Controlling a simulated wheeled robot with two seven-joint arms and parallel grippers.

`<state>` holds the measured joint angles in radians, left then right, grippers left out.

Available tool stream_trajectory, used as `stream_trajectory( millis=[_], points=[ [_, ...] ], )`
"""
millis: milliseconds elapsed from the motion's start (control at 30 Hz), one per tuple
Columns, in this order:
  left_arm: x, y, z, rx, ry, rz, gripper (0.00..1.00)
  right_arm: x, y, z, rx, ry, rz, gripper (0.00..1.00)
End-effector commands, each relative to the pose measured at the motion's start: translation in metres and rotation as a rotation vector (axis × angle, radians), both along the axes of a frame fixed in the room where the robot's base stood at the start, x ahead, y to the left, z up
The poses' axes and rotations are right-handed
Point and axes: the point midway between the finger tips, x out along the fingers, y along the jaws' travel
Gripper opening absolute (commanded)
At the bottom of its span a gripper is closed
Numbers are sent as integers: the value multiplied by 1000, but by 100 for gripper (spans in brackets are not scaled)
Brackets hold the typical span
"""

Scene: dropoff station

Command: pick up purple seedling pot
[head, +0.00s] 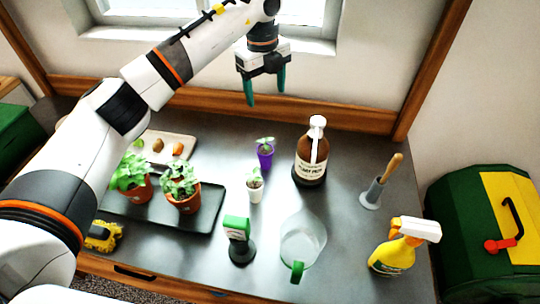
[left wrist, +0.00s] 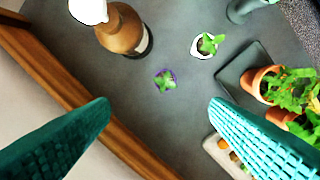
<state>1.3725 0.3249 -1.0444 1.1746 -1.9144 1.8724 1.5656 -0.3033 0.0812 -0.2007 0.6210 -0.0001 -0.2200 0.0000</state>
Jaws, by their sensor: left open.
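The purple seedling pot (head: 265,157) stands upright on the grey table, with a small green seedling in it. It is between the white seedling pot (head: 255,188) and the brown bottle (head: 312,155). My left gripper (head: 266,97) is open and empty, pointing down above the back of the table, behind and above the purple pot. In the left wrist view the purple pot (left wrist: 165,81) is seen from above, beyond the gap between the open fingers (left wrist: 160,106), with its leaves covering most of it. My right gripper is in neither view.
A black tray (head: 205,218) with two potted plants is at left. A glass jug (head: 302,240), a spray bottle (head: 402,248) and a green-topped object (head: 238,238) stand in front. A wooden rail (head: 330,112) runs along the back wall.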

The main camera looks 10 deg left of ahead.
Motion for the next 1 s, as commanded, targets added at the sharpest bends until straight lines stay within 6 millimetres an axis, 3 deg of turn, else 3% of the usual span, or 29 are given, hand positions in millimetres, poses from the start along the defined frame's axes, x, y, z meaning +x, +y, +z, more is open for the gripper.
stream_trajectory(
  millis=[33,100,367,533,800,1000],
  points=[
    [0,5,-26,26,7,16,71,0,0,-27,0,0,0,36],
    [0,8,-39,40,10,25,71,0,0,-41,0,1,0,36],
    [0,10,-72,46,10,30,71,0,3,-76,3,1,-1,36],
    [-1,10,-88,46,14,29,71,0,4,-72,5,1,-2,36],
    [-1,9,-131,45,13,27,71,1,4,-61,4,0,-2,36],
    [-1,8,-145,44,13,26,71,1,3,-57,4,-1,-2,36]
  ],
)
